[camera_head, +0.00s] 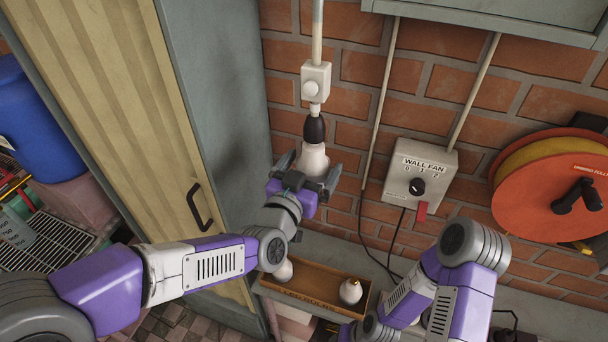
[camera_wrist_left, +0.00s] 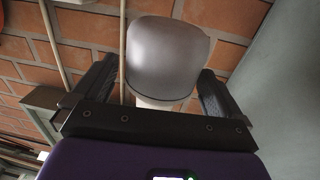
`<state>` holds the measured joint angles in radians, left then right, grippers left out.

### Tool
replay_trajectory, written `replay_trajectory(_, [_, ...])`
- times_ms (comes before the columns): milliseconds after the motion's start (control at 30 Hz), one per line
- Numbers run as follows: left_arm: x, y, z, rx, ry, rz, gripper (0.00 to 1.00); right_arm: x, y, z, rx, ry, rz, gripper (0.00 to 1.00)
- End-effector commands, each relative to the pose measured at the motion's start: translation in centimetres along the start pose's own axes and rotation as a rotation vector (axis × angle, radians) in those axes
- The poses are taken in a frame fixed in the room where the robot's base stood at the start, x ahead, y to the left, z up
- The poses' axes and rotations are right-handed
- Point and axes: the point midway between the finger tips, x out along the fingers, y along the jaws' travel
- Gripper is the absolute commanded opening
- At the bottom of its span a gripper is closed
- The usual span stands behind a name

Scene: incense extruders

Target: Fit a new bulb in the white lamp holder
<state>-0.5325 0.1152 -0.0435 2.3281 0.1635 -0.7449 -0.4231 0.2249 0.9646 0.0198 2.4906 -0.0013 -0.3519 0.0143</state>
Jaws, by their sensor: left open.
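A white bulb (camera_head: 313,157) hangs under the dark lower part of the lamp holder (camera_head: 314,129), below a white switch box (camera_head: 316,82) on the brick wall. My left gripper (camera_head: 309,171) is open, with its fingers on either side of the bulb. In the left wrist view the pale rounded bulb (camera_wrist_left: 167,50) sits between the open fingers of my left gripper (camera_wrist_left: 157,80); contact cannot be told. A wooden tray (camera_head: 314,293) lettered for LED bulbs holds two white bulbs, one at its left (camera_head: 284,270) and one at its right (camera_head: 351,291). My right gripper is not visible.
A wall fan control box (camera_head: 420,175) and an orange cable reel (camera_head: 545,190) are on the wall at right. A yellowish cabinet door (camera_head: 125,110) stands close at left. The tray rests on a grey ledge (camera_head: 340,248) below the holder. My right arm is beside the tray.

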Motion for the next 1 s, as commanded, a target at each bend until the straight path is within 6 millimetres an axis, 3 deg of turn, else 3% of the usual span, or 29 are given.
replay_trajectory(367, [0.71, -0.04, 0.05, 0.0, 0.0, -0.001, 1.0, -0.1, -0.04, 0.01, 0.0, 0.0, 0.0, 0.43])
replay_trajectory(700, [0.69, -0.02, 0.05, 0.0, -0.001, 0.0, 0.49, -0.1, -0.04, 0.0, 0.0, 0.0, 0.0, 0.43])
replay_trajectory(1000, [0.7, 0.14, -0.02, -0.003, -0.001, -0.06, 0.47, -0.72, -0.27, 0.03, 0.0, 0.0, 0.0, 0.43])
